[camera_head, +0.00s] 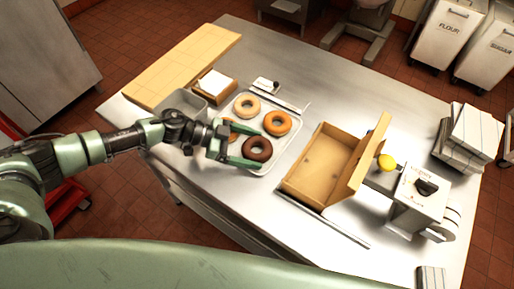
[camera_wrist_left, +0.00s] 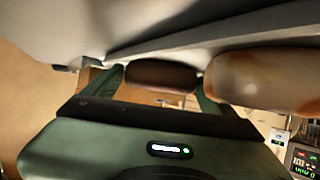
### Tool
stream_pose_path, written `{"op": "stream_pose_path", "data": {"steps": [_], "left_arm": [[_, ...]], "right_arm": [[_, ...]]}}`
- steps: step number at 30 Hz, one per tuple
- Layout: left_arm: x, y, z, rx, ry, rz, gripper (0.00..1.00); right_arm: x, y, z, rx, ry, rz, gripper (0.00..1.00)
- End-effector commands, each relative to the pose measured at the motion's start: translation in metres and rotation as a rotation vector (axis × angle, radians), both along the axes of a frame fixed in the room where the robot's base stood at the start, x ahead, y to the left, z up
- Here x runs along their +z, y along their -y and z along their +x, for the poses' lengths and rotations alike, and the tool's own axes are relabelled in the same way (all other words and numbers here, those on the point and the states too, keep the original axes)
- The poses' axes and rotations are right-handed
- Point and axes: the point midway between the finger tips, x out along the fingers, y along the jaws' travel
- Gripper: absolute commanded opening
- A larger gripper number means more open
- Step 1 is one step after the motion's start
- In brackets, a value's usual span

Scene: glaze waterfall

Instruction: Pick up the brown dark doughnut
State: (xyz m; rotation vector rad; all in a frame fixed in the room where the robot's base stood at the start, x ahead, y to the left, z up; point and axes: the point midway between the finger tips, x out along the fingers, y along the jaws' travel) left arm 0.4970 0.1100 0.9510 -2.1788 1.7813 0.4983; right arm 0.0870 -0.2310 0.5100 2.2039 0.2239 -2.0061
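The brown dark doughnut (camera_head: 257,149) lies at the near end of a metal tray (camera_head: 290,150) on the steel table. My left gripper (camera_head: 244,148) is low at the tray's near left side, its green fingers open and pointing at this doughnut. In the left wrist view the dark doughnut (camera_wrist_left: 160,77) shows between the two fingers (camera_wrist_left: 158,88); I cannot tell whether they touch it. An orange-brown doughnut (camera_head: 277,123) and a pale doughnut (camera_head: 247,106) lie farther back on the tray. Another doughnut (camera_head: 233,128) is partly hidden by my gripper. My right gripper is not in view.
An open cardboard box (camera_head: 315,165) stands right of the tray. A metal pan (camera_head: 212,108) and wooden board (camera_head: 185,65) lie behind. The table's far middle is clear.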

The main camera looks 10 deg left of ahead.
Motion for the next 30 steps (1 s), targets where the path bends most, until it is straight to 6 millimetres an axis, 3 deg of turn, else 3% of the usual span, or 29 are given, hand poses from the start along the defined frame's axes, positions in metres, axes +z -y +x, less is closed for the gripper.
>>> {"op": "stream_pose_path", "data": {"steps": [1,4,17,23,30], "left_arm": [[0.0,0.0,0.0,0.0,0.0,0.0,0.69],[0.0,0.0,0.0,0.0,0.0,0.0,0.42],[0.011,0.0,0.001,0.0,0.003,0.0,0.41],[0.047,-0.001,0.001,-0.002,0.007,0.0,0.41],[0.112,-0.001,0.001,-0.001,0.009,0.001,0.41]], "right_arm": [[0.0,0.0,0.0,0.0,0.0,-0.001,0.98],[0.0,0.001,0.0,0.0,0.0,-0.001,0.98],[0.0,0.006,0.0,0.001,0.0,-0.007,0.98],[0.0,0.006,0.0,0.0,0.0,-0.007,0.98],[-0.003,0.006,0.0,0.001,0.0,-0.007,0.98]]}}
